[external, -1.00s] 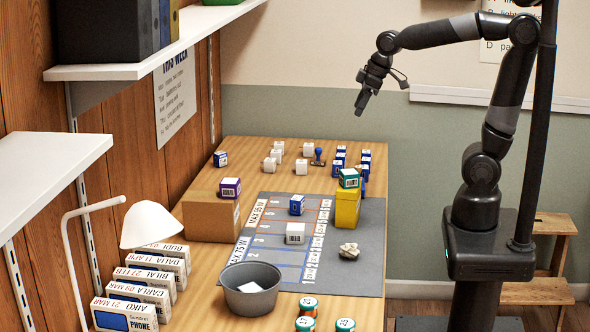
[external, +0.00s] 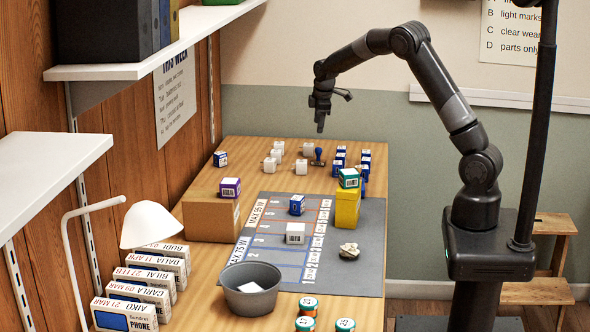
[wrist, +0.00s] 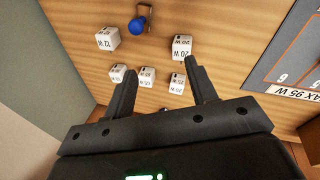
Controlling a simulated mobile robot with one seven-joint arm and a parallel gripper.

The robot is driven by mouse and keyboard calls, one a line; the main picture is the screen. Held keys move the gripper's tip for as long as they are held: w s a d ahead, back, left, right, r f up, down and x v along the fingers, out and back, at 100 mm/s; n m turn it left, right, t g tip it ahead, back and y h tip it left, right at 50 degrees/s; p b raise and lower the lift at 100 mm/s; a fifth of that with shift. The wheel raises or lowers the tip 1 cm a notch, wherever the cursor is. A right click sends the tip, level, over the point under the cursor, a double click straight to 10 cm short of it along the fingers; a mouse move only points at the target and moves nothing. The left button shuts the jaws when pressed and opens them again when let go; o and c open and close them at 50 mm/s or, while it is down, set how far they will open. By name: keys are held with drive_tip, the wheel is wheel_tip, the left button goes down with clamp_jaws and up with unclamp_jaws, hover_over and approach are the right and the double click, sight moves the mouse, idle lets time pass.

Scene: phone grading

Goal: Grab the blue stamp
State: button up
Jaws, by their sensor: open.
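The blue stamp (external: 318,156) stands upright at the far end of the wooden table, with a round blue knob on top. In the wrist view the blue stamp (wrist: 140,24) shows from above near the top edge, ahead of the fingertips and a little left of the middle between them. My gripper (external: 320,128) hangs above the far end of the table, pointing down, over the stamp's area and apart from it. In the wrist view my gripper (wrist: 161,72) is open, its two dark fingers spread with nothing between them in grasp.
Several white cubes stand left of the stamp, one white cube (external: 308,149) close beside it. Several blue boxes (external: 340,160) stand to its right. A grey mat (external: 373,230) with a yellow box (external: 347,208) lies nearer. A wall shelf (external: 160,60) overhangs the left side.

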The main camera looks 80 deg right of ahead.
approach(319, 156)
drive_tip(key=f, duration=0.1)
drive_tip(key=w+d+f, duration=0.1)
drive_tip(key=shift+w+d+f+n+g, duration=0.1)
drive_tip(key=shift+w+f+n+g, duration=0.05)
drive_tip(key=shift+f+n+g, duration=0.2)
drive_tip(key=shift+d+x, duration=0.15)
drive_tip(key=shift+x, duration=1.2)
drive_tip(key=shift+d+x, duration=0.15)
drive_tip(key=shift+x, duration=1.2)
drive_tip(key=shift+c, duration=0.4)
drive_tip(key=c, duration=1)
